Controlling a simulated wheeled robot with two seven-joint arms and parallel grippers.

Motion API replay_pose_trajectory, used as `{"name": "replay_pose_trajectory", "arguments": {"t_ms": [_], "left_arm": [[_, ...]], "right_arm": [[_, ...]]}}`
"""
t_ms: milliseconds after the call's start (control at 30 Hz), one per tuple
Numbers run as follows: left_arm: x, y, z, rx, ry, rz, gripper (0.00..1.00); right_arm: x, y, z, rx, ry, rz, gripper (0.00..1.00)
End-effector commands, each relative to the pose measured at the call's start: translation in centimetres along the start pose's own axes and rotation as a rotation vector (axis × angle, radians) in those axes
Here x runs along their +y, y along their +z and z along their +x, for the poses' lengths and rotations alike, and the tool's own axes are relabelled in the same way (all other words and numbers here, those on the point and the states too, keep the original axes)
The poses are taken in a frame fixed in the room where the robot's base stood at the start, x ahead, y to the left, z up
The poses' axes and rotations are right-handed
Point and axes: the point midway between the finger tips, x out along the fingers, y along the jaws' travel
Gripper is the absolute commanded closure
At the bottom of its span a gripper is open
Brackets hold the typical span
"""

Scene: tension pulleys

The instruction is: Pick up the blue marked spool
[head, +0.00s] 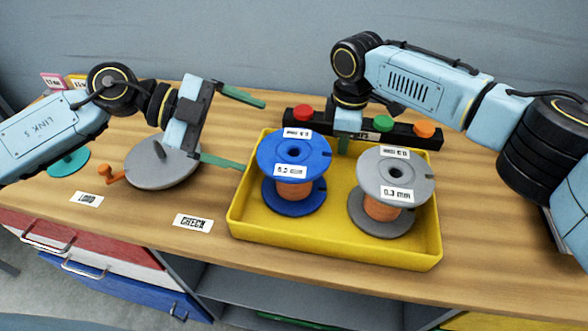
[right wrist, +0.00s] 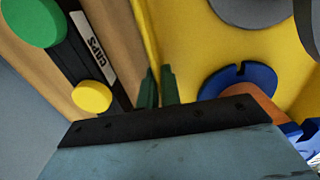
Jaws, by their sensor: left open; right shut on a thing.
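The blue spool (head: 294,155) stands upright in the left half of the yellow tray (head: 330,245). It has white labels on its top flange and copper-coloured winding; its lower flange also shows in the right wrist view (right wrist: 238,78). A grey spool (head: 394,175) stands to its right in the same tray. My left gripper (head: 250,134) is open and empty, its green fingers spread just left of the blue spool, apart from it. My right gripper (head: 343,145) is behind the tray; in the right wrist view its fingers (right wrist: 160,88) are shut on the tray's rear wall.
A black rack (head: 405,135) marked CAPS, with red, green and orange caps, lies behind the tray. A CHECK label (head: 193,223) lies left of the tray, on clear wood.

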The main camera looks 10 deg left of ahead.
Motion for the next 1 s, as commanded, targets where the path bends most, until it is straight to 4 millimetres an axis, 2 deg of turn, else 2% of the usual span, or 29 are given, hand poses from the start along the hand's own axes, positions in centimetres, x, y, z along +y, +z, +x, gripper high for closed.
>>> {"name": "replay_pose_trajectory", "arguments": {"t_ms": [33,200,433,667,1000], "left_arm": [[1.2,0.5,-0.3,0.0,-0.023,-0.095,0.12],[3.6,1.4,-1.1,0.004,-0.112,-0.393,0.12],[5.8,2.1,-1.9,0.007,-0.191,-0.676,0.12],[6.3,2.3,-1.7,0.011,-0.218,-0.77,0.12],[5.2,2.5,2.7,0.013,-0.219,-0.767,0.12]], "right_arm": [[0.0,0.0,0.0,0.0,0.0,0.0,1.0],[0.0,0.0,0.0,0.0,0.0,0.0,1.0],[0.0,0.0,0.0,0.0,0.0,-0.001,1.0],[0.0,0.0,0.0,0.0,0.0,-0.001,1.0],[0.0,0.0,-0.1,0.0,0.0,-0.001,1.0]]}}
